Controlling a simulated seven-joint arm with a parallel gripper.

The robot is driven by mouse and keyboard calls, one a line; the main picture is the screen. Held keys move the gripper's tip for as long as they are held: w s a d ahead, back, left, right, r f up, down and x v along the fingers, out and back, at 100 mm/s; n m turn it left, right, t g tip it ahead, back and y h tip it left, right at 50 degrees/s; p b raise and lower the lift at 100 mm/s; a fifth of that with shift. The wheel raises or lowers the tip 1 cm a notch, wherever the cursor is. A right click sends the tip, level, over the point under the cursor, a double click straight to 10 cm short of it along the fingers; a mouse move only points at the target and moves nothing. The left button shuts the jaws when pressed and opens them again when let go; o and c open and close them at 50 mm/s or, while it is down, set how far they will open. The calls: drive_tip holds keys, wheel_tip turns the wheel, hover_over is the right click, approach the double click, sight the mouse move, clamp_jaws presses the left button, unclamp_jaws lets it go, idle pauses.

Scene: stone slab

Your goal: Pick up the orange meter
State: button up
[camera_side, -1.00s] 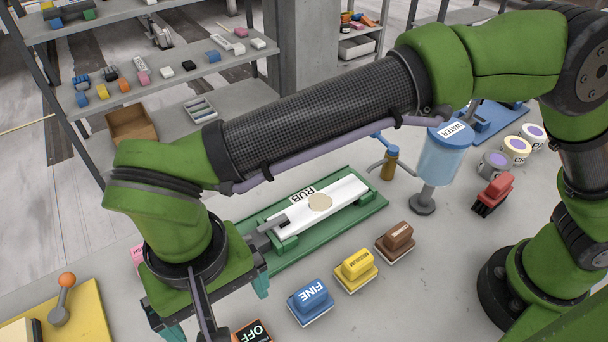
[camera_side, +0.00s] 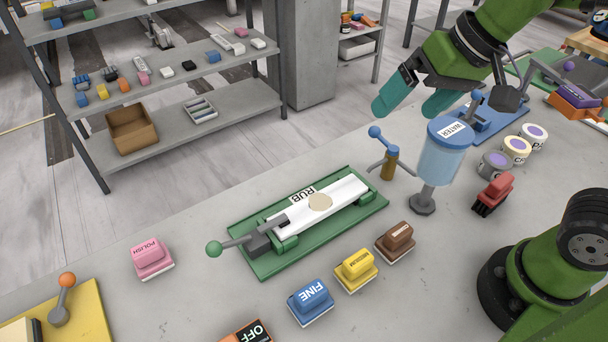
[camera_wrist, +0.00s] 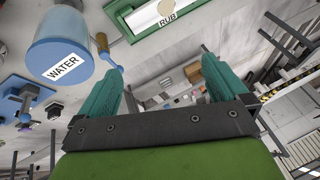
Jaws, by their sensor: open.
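An orange-edged device with a black face reading OFF (camera_side: 248,333) appears to be the orange meter. It lies on the stone slab and is cut off by the bottom edge of the side view. I cannot make it out in the wrist view. My gripper (camera_side: 406,110) has teal fingers and is open and empty.
Blue FINE (camera_side: 310,302), yellow (camera_side: 356,270) and brown (camera_side: 395,242) blocks stand right of the meter. A green RUB fixture (camera_side: 258,262) lies behind them. A water container (camera_side: 440,165) stands to its right. A pink POLISH block (camera_side: 152,257) sits left.

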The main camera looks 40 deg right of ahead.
drive_tip(key=s+d+f+m+t, duration=0.1)
drive_tip(key=s+d+f+t, duration=0.1)
drive_tip(key=s+d, duration=0.2)
drive_tip(key=d, duration=0.3)
drive_tip(key=shift+f, duration=0.25)
drive_tip(key=n+g+h, duration=0.2)
drive_tip(key=n+g, duration=0.2)
drive_tip(key=g, duration=0.3)
hover_over(236, 334)
drive_tip(key=s, duration=0.2)
wheel_tip(236, 334, down, 7)
drive_tip(key=f, duration=1)
drive_tip(key=shift+s+f, duration=0.25)
drive_tip(key=shift+f, duration=0.1)
drive_tip(key=shift+w+d+f, duration=0.1)
drive_tip(key=shift+w+f, duration=0.05)
drive_tip(key=shift+f, duration=1.45)
drive_tip(key=shift+w+d+f, duration=0.1)
drive_tip(key=shift+f, duration=1.45)
